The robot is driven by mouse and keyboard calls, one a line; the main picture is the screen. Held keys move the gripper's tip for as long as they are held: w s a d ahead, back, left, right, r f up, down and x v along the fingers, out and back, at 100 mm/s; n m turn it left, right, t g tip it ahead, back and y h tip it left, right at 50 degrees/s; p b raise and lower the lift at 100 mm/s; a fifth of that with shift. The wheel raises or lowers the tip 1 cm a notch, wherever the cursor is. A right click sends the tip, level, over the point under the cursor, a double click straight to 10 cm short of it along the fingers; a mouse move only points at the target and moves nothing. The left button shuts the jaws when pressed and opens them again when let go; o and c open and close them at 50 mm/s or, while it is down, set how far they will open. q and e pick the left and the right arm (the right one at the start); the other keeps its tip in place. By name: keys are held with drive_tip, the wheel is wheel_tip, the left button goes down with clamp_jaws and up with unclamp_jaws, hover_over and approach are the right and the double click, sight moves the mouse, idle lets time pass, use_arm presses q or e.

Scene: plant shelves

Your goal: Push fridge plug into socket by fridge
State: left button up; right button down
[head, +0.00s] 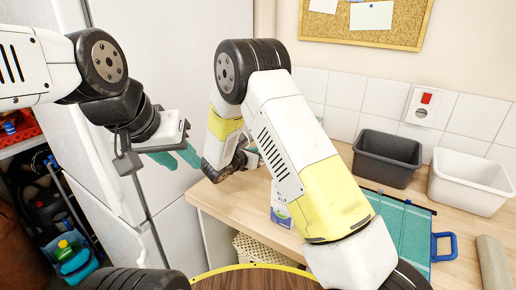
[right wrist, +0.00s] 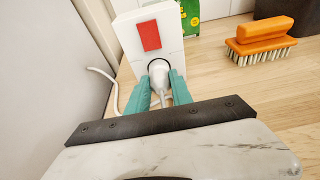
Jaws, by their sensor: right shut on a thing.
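In the right wrist view, a white socket box (right wrist: 150,38) with a red switch (right wrist: 149,36) stands on the wooden counter. Its round socket is low on the front face. My right gripper (right wrist: 163,78) is shut on the white fridge plug (right wrist: 160,74), one teal finger on each side. The plug is at the round opening, lined up with it; how deep it sits cannot be told. In the head view, my right arm hides most of the plug and socket. My left gripper (head: 180,158) is empty beside the fridge (head: 165,50), its teal fingers apart.
A white cable (right wrist: 103,72) runs left of the socket box. An orange brush (right wrist: 262,38) and a green box (right wrist: 216,8) are on the counter.

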drive_tip(key=shift+w+d, duration=0.4)
drive_tip(key=shift+w, duration=0.1)
idle(0.8)
drive_tip(key=c, duration=1.1)
unclamp_jaws()
drive_tip(key=shift+o, duration=0.2)
drive_tip(key=shift+v, duration=3.95)
